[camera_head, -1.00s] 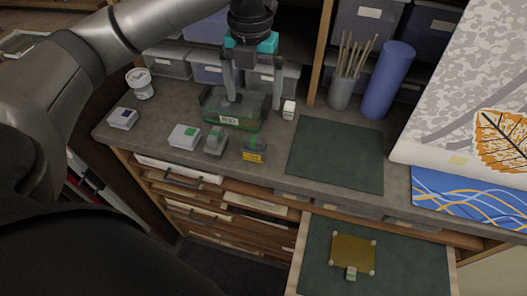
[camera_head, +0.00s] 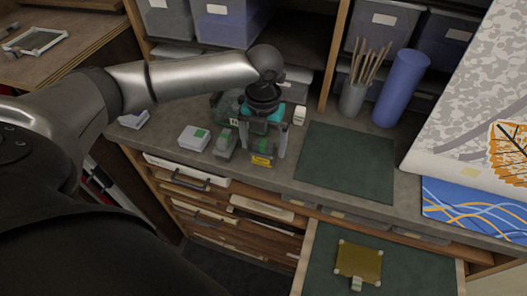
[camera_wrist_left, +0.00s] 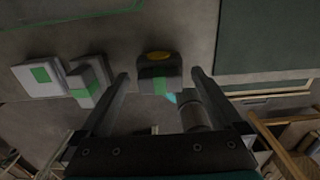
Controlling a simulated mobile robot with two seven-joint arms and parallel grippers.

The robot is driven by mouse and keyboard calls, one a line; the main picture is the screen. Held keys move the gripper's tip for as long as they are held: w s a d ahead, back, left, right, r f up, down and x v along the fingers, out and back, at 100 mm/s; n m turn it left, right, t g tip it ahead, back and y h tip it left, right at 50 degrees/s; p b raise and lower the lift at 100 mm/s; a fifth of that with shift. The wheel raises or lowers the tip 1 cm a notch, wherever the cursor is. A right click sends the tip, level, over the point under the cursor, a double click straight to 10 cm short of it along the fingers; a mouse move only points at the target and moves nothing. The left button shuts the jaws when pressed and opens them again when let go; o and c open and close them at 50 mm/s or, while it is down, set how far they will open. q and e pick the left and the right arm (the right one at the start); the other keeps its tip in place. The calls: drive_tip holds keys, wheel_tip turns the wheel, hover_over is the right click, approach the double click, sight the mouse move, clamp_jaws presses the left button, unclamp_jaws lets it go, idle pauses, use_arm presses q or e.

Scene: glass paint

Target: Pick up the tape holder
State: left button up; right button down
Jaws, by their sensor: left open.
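The small dark block with a yellow label and a green strip, which looks like the tape holder (camera_head: 263,158), stands near the front edge of the worktop. It also shows in the left wrist view (camera_wrist_left: 160,68), framed between the fingertips. My left gripper (camera_head: 263,143) is open above it, with one finger toward each side. The fingers partly cover it in the head view. I cannot tell whether they touch it. My right gripper is not in view.
A grey-and-green block (camera_head: 225,143) and a white box with a green label (camera_head: 194,138) stand close on the left. A green box (camera_head: 222,105) and small white block (camera_head: 300,115) stand behind. A dark green mat (camera_head: 346,160) lies right. A drawer (camera_head: 312,250) is open below.

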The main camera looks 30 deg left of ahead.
use_arm(q)
drive_tip(key=shift+f, duration=0.1)
drive_tip(key=shift+c, duration=0.2)
drive_tip(key=c, duration=1.4)
